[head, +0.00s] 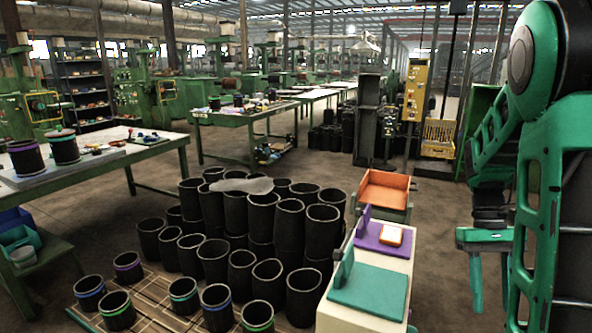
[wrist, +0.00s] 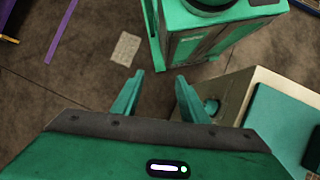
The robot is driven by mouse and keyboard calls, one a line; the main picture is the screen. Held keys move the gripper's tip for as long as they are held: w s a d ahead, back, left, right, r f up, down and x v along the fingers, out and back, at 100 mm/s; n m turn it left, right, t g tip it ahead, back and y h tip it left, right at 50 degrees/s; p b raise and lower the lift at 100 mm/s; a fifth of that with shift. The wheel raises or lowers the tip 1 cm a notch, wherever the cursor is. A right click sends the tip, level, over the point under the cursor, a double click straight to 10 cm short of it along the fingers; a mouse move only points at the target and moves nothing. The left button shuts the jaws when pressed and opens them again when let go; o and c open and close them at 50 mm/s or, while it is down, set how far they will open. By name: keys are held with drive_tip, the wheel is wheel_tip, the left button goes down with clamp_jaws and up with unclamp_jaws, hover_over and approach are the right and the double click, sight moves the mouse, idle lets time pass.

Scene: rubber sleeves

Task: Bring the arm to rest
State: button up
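My green arm hangs folded down the right side of the head view. My gripper (head: 490,280) points down at its end, to the right of the white cabinet, and touches nothing that I can see. In the wrist view my gripper (wrist: 157,96) shows two green fingers set well apart, with only bare floor and part of a green body between and beyond them. It is open and empty.
A green workbench (head: 90,160) stands at left.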

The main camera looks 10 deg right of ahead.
drive_tip(key=s+a+r+m+t, duration=0.2)
drive_tip(key=s+a+t, duration=0.3)
drive_tip(key=s, duration=0.5)
drive_tip(key=shift+s+a+r+t+h, duration=0.2)
drive_tip(key=shift+a+t+h, duration=0.2)
drive_tip(key=shift+a, duration=1)
